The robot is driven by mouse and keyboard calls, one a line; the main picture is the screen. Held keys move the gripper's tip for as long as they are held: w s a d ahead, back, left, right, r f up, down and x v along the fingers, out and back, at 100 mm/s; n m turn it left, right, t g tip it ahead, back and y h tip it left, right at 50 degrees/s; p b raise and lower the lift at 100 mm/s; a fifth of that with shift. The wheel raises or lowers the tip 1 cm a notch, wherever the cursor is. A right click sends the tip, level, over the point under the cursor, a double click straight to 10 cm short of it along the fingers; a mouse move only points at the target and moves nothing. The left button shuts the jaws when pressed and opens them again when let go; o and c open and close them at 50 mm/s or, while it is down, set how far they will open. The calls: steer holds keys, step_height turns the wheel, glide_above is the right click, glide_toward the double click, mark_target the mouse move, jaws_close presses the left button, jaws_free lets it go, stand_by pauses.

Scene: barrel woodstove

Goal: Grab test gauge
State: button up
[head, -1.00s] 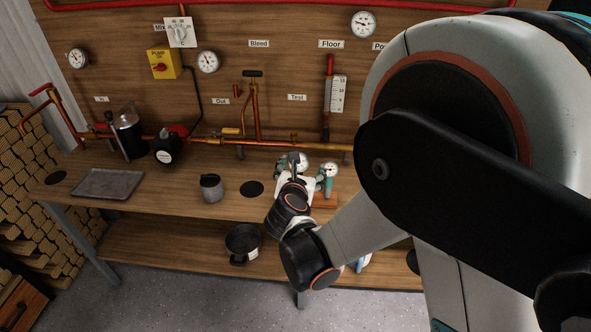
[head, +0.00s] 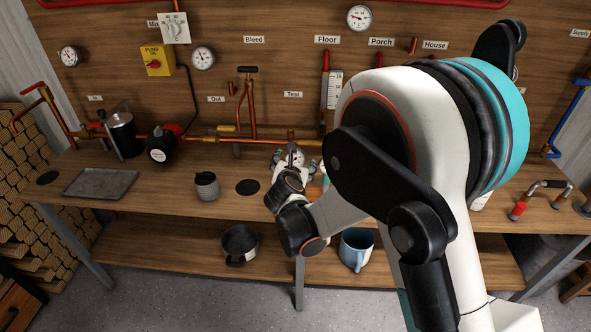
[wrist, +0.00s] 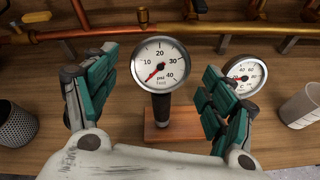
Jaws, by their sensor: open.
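The test gauge (wrist: 160,65) is in the middle of the wrist view, a round white psi dial marked "Test" with a red needle. Its dark stem stands upright in a wooden block (wrist: 185,125) on the bench. My gripper (wrist: 158,82) is open, with teal-padded fingers on the left and right of the gauge; I see gaps between pads and dial. In the head view my gripper (head: 290,160) is low over the bench near the back pipe, and it largely hides the gauge there.
A second dial marked C (wrist: 246,75) stands close behind the right finger. A clear cup (wrist: 303,105) is at right and a dark mesh cup (wrist: 16,125) at left. A copper pipe (wrist: 100,32) runs behind. A grey canister (head: 207,187) and tray (head: 100,184) sit farther left.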

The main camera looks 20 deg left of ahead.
mark_target(294, 162)
steer(key=b+x, duration=0.1)
steer(key=x, duration=0.2)
steer(key=shift+w+a+f, duration=0.1)
steer(key=shift+a+f, duration=0.05)
steer(key=shift+f, duration=0.05)
steer(key=c, duration=1.3)
steer(key=shift+r, duration=0.1)
